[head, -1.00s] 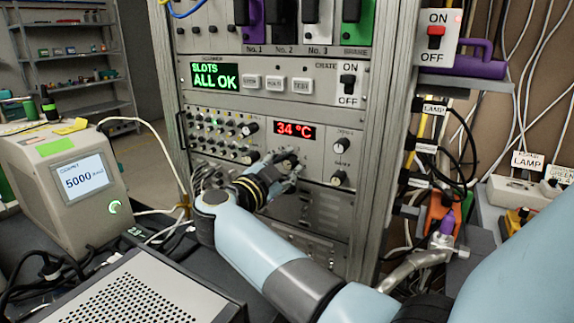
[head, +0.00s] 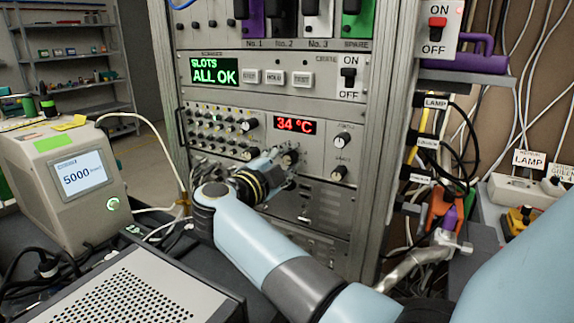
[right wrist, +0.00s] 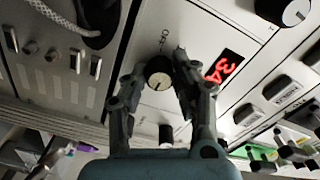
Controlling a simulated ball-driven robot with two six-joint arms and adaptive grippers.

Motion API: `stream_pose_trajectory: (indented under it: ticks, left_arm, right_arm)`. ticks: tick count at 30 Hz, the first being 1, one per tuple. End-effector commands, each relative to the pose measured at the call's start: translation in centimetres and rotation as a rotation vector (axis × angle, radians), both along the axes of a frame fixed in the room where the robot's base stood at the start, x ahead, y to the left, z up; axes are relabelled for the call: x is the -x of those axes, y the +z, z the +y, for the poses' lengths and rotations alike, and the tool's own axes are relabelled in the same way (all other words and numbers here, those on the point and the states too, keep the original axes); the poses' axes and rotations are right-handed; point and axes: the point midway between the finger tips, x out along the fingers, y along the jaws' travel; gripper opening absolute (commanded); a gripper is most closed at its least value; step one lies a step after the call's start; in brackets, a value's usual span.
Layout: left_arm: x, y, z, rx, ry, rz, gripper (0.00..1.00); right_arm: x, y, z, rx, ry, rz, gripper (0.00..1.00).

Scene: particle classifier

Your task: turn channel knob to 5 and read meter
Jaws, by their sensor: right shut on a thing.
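The panel's red display (head: 295,125) reads 34 °C; part of it shows rotated in the right wrist view (right wrist: 224,67). A round dark knob (right wrist: 158,73) with a pale pointer line sits below that display, with small lettering beside it. My right gripper (head: 284,158) is at this knob, and its two fingers (right wrist: 155,88) stand on either side of it, shut on it. The fingers partly cover the knob in the head view. The number the pointer faces is too small to read. My left gripper is not in view.
Two more knobs (head: 342,140) are on the panel's right, and rows of small knobs (head: 215,128) on its left. Above, a green screen (head: 216,71) reads SLOTS ALL OK. A beige counter (head: 65,185) showing 5000 stands at left. Cables hang at right.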

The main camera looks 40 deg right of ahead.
Motion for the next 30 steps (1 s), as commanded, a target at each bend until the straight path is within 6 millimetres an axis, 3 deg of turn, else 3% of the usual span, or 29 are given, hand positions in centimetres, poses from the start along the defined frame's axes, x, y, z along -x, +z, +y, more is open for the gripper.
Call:
stream_pose_trajectory:
  ticks: [15, 30]
  left_arm:
    - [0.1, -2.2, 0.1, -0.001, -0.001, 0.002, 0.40]
    - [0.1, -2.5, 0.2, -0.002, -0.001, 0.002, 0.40]
  right_arm:
    - [0.0, -0.2, 0.0, -0.096, -0.001, -0.321, 0.00]
    - [0.0, -0.1, 0.0, -0.114, -0.001, -0.382, 0.00]
